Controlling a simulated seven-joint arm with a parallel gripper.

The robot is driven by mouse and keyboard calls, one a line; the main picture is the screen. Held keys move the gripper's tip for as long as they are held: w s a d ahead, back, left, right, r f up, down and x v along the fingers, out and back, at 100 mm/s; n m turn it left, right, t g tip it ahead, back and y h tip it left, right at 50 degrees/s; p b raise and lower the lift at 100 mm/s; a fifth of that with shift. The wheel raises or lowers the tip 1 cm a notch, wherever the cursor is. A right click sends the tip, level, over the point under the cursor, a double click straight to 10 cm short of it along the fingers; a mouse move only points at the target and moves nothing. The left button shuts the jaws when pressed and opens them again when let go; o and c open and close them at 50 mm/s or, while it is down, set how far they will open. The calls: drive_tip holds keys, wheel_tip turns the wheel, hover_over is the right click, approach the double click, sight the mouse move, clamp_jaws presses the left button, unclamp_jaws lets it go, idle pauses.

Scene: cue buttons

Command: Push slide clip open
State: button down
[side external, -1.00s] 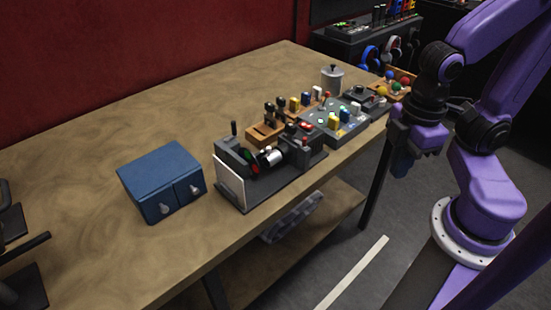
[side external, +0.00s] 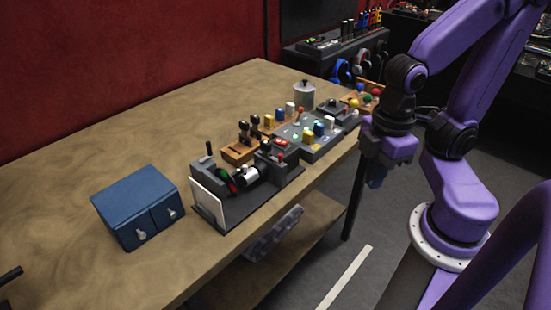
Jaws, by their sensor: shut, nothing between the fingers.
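My gripper (side external: 376,176) hangs at the right of the table, beyond its front edge and over the floor, apart from everything on the table. It is small in view and points down, shut and empty. A dark grey device (side external: 265,188) with a white upright plate (side external: 208,207), a silver cylinder (side external: 246,176) and a black lever stands near the front edge. Behind and right of it is a grey panel (side external: 318,147) with coloured buttons and blocks. I cannot make out which part is the slide clip at this size.
A blue two-door cabinet (side external: 138,205) stands at the left on the wooden table (side external: 75,225). A wooden block with dark knobs (side external: 238,152), a lidded grey pot (side external: 303,95) and a tray of coloured balls (side external: 365,97) stand farther back. The table's back left is clear.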

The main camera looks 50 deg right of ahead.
drive_tip(key=c, duration=1.3)
unclamp_jaws()
drive_tip(key=shift+w, duration=0.1)
drive_tip(key=shift+o, duration=0.8)
drive_tip(key=w+a+r+m, duration=0.2)
drive_tip(key=w+r, duration=0.3)
drive_tip(key=w, duration=0.7)
drive_tip(key=shift+a+r, duration=0.4)
drive_tip(key=shift+a, duration=0.1)
drive_tip(key=w+d+r+m, duration=0.25)
drive_tip(key=w+r, duration=0.25)
drive_tip(key=w, duration=0.7)
drive_tip(key=shift+n, duration=0.45)
drive_tip(key=f, duration=1.7)
drive_tip(key=shift+s+d+f, duration=0.25)
drive_tip(key=shift+d, duration=0.05)
